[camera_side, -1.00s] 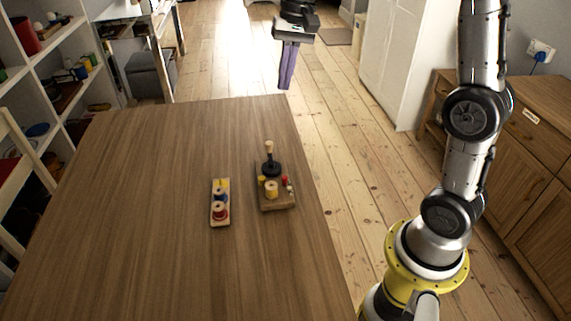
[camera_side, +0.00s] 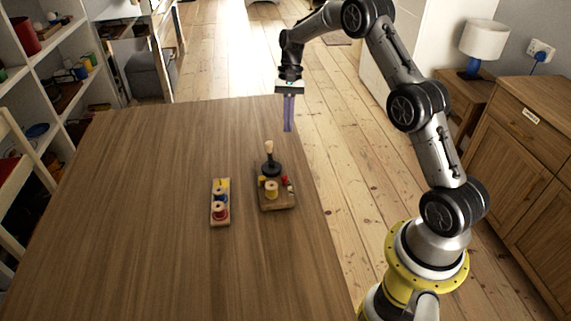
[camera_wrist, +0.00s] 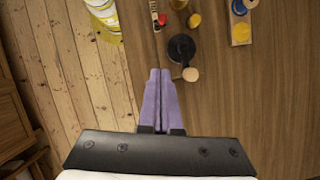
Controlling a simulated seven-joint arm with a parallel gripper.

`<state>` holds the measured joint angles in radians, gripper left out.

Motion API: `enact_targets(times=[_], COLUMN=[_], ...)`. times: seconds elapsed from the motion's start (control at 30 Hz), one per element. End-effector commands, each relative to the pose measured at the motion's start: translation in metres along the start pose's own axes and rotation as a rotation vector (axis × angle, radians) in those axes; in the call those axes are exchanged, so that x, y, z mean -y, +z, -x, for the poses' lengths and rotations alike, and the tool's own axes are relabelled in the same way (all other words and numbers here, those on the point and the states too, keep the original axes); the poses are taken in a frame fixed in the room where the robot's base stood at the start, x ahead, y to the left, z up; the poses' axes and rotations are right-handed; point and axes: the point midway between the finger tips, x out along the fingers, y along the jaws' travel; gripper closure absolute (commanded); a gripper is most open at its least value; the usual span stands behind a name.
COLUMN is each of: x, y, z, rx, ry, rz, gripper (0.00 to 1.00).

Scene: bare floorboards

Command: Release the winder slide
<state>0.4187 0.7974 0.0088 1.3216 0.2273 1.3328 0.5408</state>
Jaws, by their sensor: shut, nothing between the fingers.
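The winder (camera_side: 277,203) is a small wooden board near the table's right edge. On it are a black round part with an upright wooden-knobbed post (camera_side: 269,150), a yellow spool (camera_side: 271,189), and small red and yellow pieces. In the wrist view the black part (camera_wrist: 180,47) and its pale knob (camera_wrist: 190,74) show ahead of the fingers, slightly right. I cannot tell which part is the slide. My gripper (camera_side: 288,130) has long purple fingers pointing down, shut and empty, above and beyond the winder and apart from it. The fingertips also show in the wrist view (camera_wrist: 160,71).
A narrow wooden rack (camera_side: 220,221) with red, blue and yellow spools lies left of the winder. The brown tabletop (camera_side: 130,200) is otherwise clear. Floorboards lie right of the table edge. A wooden cabinet (camera_side: 530,150) and a lamp (camera_side: 485,40) stand at right.

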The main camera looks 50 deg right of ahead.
Motion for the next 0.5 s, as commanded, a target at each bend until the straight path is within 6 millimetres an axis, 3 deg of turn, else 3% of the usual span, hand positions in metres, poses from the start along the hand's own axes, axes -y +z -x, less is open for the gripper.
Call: enact_targets(times=[0.27, 0.5], x=[0.0, 0.0], y=[0.001, 0.002], z=[-0.005, -0.042], rx=[0.001, 0.005], ry=[0.001, 0.004], rz=[0.001, 0.002], gripper=[1.0, 1.0])
